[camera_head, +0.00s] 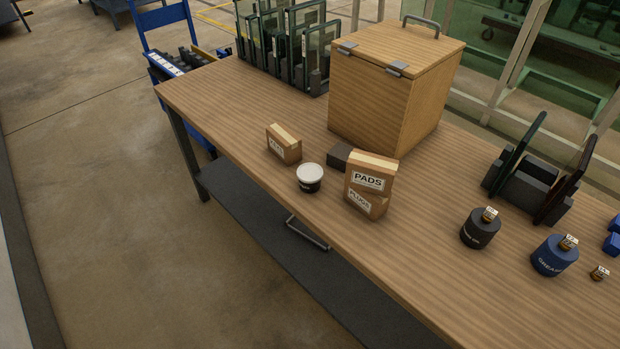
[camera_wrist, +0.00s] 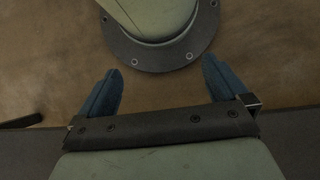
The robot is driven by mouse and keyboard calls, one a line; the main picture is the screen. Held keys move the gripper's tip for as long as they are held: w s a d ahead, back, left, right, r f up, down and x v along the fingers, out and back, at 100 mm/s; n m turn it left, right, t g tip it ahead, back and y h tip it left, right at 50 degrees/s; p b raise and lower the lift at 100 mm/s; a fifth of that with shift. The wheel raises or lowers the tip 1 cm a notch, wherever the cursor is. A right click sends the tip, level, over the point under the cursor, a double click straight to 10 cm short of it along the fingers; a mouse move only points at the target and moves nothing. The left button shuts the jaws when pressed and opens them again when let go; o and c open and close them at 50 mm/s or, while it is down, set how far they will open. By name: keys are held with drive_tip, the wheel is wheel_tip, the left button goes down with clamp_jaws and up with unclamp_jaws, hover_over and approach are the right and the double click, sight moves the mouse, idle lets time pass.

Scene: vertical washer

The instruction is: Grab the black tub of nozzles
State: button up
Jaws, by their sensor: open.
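A small black tub (camera_head: 310,185) with a white lid stands upright near the front edge of the wooden table in the head view. Its label is too small to read. It sits between a small carton and a taller stack of boxes, apart from both. My gripper (camera_wrist: 160,68) shows only in the wrist view, with its two blue fingers spread wide and nothing between them. The tub is not in the wrist view, which shows brown floor and a round flange that looks like part of my own body.
Boxes labelled PADS (camera_head: 370,176) and PLUGS (camera_head: 364,202) stand right of the tub; a small carton (camera_head: 284,145) is behind it, left. A dark block (camera_head: 339,154) and large wooden box (camera_head: 371,100) stand behind. Black (camera_head: 480,230) and blue (camera_head: 553,257) canisters are farther right.

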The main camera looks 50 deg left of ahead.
drive_tip(key=a+n+h, duration=0.1)
drive_tip(key=a+n, duration=0.3)
drive_tip(key=a, duration=3.3)
drive_tip(key=s+a+r+y, duration=0.3)
drive_tip(key=a+r, duration=0.5)
drive_tip(key=a, duration=0.4)
drive_tip(key=s+a+r+y, duration=0.2)
drive_tip(key=a+r, duration=0.6)
drive_tip(key=a, duration=0.3)
drive_tip(key=s+a+r+y, duration=0.3)
drive_tip(key=a+r, duration=0.4)
drive_tip(key=a, duration=0.5)
drive_tip(key=w+a+r+y, duration=0.3)
drive_tip(key=a+r, duration=0.5)
drive_tip(key=r, duration=0.5)
wheel_tip(320, 180, up, 21)
drive_tip(key=n+t+h, duration=0.7)
drive_tip(key=n+h, duration=0.3)
drive_tip(key=n, duration=0.1)
hover_over(309, 170)
wheel_tip(309, 170, down, 14)
drive_tip(key=shift+r, duration=0.1)
